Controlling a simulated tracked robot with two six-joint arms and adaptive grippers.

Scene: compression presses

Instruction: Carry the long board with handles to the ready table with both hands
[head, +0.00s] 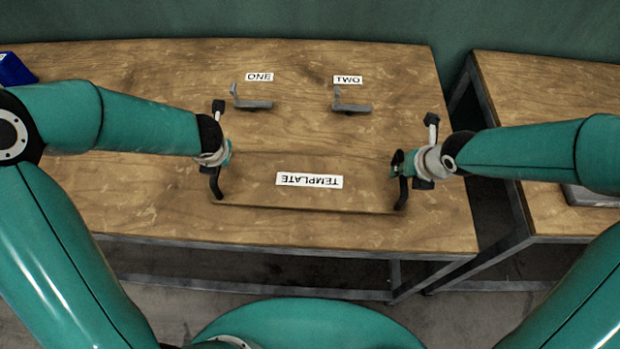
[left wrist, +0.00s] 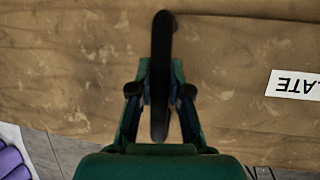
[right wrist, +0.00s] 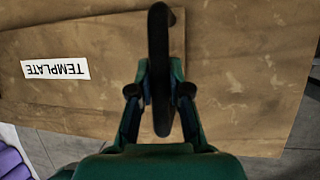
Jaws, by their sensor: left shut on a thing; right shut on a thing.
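The long wooden board (head: 260,196) has a TEMPLATE label, which reads upside down, and a black handle at each end. It lies flat at the front of the wooden table; I cannot tell whether it touches the top. My left gripper (head: 226,154) is shut on the left handle (head: 216,186), which stands between its fingers in the left wrist view (left wrist: 160,65). My right gripper (head: 396,168) is shut on the right handle (head: 402,192), also between the fingers in the right wrist view (right wrist: 159,60).
Two grey brackets, by label ONE (head: 252,103) and label TWO (head: 352,107), stand behind the board. A second wooden table (head: 540,90) is at the right, across a gap, with a grey object (head: 588,196) on it. A blue item (head: 14,69) is at the far left.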

